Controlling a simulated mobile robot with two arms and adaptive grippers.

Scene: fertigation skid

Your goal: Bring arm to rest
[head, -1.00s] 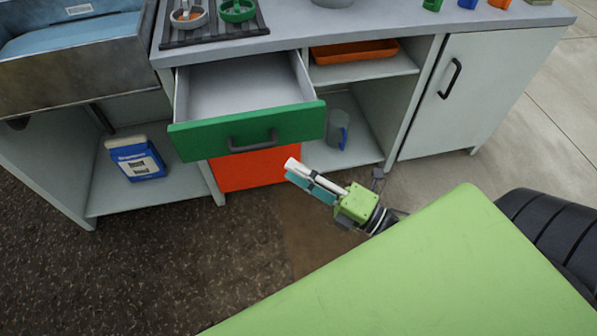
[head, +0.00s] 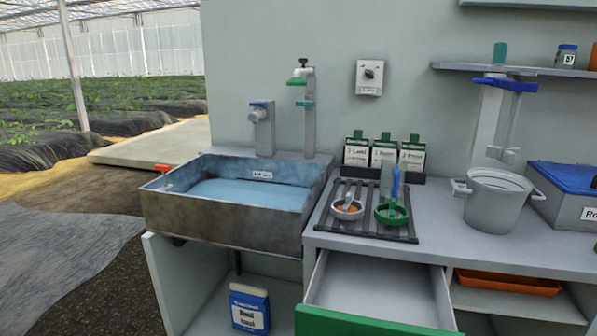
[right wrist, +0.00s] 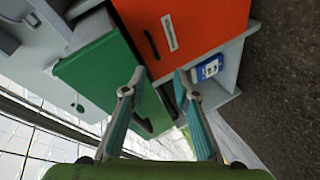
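My right gripper (right wrist: 160,72) shows only in the right wrist view. Its two teal-padded fingers stand apart with nothing between them, so it is open. Behind the fingers is the green front (right wrist: 100,72) of the pulled-out drawer, with a dark handle. I cannot tell how far the fingertips are from it. In the head view the open drawer (head: 380,285) is empty where I see it, and its green front (head: 365,322) is cut by the bottom edge. Neither gripper shows in the head view; the left one is hidden from both views.
An orange-red panel (right wrist: 190,30) and a blue-white package (right wrist: 208,68) lie beyond the fingers. The head view shows a sink (head: 225,220), a rack with two small bowls (head: 345,208), a grey pot (head: 495,198), and an orange tray (head: 508,284) on the shelf below.

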